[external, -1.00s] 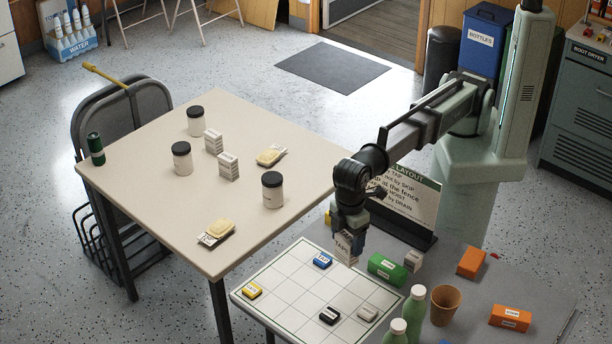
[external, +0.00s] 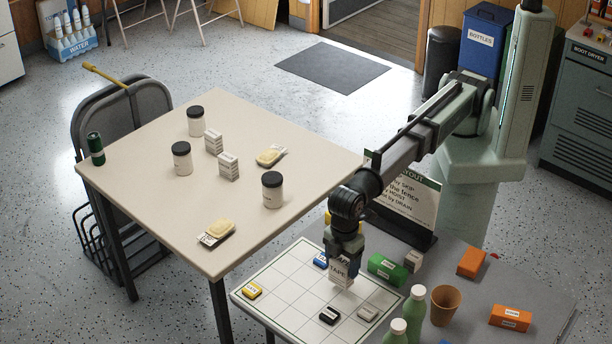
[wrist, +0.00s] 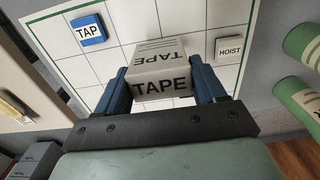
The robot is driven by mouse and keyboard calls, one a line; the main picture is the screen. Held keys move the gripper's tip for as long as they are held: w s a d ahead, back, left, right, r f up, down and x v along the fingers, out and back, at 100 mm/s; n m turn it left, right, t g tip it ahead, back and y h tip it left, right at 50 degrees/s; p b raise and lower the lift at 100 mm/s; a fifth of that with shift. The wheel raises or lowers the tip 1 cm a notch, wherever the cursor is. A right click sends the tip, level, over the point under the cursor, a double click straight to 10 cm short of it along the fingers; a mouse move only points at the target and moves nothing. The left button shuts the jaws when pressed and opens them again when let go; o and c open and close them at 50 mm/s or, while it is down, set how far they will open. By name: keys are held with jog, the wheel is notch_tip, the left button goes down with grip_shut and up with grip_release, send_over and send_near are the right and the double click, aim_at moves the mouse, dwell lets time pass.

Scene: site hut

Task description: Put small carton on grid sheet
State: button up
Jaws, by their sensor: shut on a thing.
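The small carton (external: 341,271), pale and marked TAPE, is held in my gripper (external: 343,256) above the grid sheet. In the wrist view the carton (wrist: 160,75) sits between the two blue fingers of my gripper (wrist: 163,88), which are shut on its sides. The grid sheet (external: 283,297) is white with dark lines and a green border, and it lies on the grey table. In the wrist view the sheet (wrist: 120,25) spreads behind the carton. Whether the carton touches the sheet I cannot tell.
Green bottles (external: 414,305) and a brown cup (external: 444,303) stand at the front right.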

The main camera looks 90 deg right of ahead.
aim_at(342, 270)
jog(key=shift+f, duration=1.4)
jog(key=shift+f, duration=0.1)
jog(key=o, duration=1.1)
notch_tip(342, 270, up, 12)
jog(key=shift+r, duration=0.1)
